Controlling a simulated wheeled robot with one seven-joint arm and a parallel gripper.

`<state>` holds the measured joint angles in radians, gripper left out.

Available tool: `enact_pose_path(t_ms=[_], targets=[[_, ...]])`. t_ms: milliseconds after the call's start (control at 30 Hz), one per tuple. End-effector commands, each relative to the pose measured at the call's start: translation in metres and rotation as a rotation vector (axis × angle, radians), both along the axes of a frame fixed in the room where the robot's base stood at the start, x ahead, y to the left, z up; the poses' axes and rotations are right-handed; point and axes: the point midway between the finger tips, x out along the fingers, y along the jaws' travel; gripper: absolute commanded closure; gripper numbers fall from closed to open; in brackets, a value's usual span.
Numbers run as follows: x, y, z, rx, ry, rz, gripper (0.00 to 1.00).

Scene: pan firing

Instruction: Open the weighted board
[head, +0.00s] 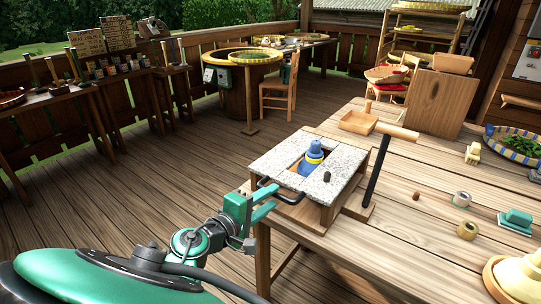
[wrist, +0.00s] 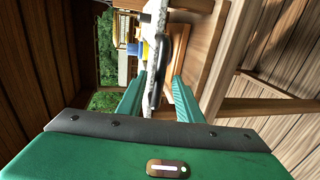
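A speckled grey stone-topped board (head: 336,155) lies on a low wooden stand (head: 318,212) at the table's near left corner. I take it as the weighted board. A dark bar handle (head: 290,199) sticks out at its front edge. A blue weight-like piece with a yellow band (head: 313,158) sits in its middle opening; a small dark knob (head: 327,177) is on the right part. My gripper (head: 274,197) is at the handle with its fingers apart. In the wrist view the black handle (wrist: 154,88) shows between the teal fingers (wrist: 159,78), with gaps visible; I cannot tell contact.
A dark upright post with a wooden crossbar (head: 378,165) stands just right of the board. A wooden tray (head: 358,122) is behind it. Open deck floor (head: 160,180) is left.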

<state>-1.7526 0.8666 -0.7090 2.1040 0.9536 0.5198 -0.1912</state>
Motion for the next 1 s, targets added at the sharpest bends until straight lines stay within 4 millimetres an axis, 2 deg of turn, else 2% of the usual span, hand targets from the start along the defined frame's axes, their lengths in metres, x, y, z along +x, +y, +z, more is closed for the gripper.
enact_pose_path(t_ms=[233,600,633,767,1000], targets=[[0.021,-0.017,-0.006,-0.001,0.001,-0.001,0.67],[0.026,-0.021,-0.007,0.0,0.001,-0.001,0.67],[0.026,-0.021,-0.007,0.0,0.001,-0.001,0.7],[0.026,-0.021,-0.007,0.0,0.001,-0.001,1.0],[0.026,-0.021,-0.007,0.002,0.003,-0.001,1.0]])
